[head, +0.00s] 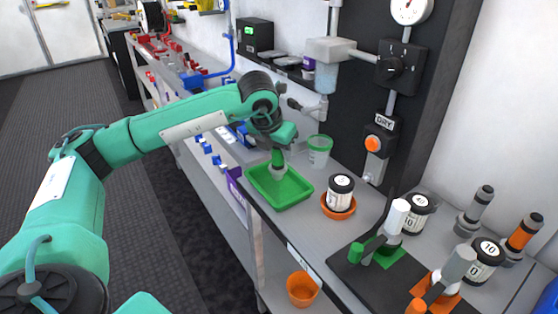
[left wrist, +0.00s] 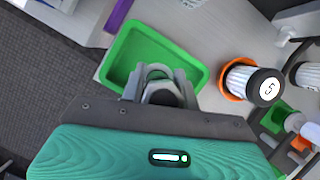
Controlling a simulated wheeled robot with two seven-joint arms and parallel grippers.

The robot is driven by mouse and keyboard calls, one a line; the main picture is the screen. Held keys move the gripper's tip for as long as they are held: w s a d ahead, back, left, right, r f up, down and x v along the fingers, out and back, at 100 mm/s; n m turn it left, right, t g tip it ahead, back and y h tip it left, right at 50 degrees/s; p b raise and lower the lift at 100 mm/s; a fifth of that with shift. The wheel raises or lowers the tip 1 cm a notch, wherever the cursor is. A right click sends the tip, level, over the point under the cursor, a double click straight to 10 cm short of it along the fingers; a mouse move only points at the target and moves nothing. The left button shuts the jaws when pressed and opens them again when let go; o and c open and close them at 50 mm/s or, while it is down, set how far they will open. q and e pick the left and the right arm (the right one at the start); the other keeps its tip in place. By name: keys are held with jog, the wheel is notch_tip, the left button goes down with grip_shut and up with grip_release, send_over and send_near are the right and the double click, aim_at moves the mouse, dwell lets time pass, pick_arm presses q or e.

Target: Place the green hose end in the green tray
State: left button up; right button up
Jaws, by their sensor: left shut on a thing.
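The green tray (head: 293,189) lies on the grey bench in the head view, and it also fills the upper middle of the left wrist view (left wrist: 118,60). My left gripper (head: 278,167) points down over the tray. It is shut on the green hose end (head: 278,157), which shows as a short green piece with a pale grey lower end at or just above the tray floor. Whether it touches the floor is unclear. In the left wrist view, my left gripper's (left wrist: 158,82) grey fingers hide most of the held piece. My right gripper is not in view.
A bottle marked 5 (head: 340,188) stands in an orange dish (head: 338,208) right of the tray. A green-lidded cup (head: 319,150) stands behind it. A dark board with green and orange fittings (head: 350,278) is at front right. An orange bucket (head: 302,289) sits below.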

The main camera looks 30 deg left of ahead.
aim_at(279, 160)
pick_arm(q)
notch_tip(279, 160, down, 3)
jog(key=shift+f, duration=0.1)
jog(key=shift+f, duration=0.1)
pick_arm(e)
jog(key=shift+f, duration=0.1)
pick_arm(q)
jog(key=o, duration=1.1)
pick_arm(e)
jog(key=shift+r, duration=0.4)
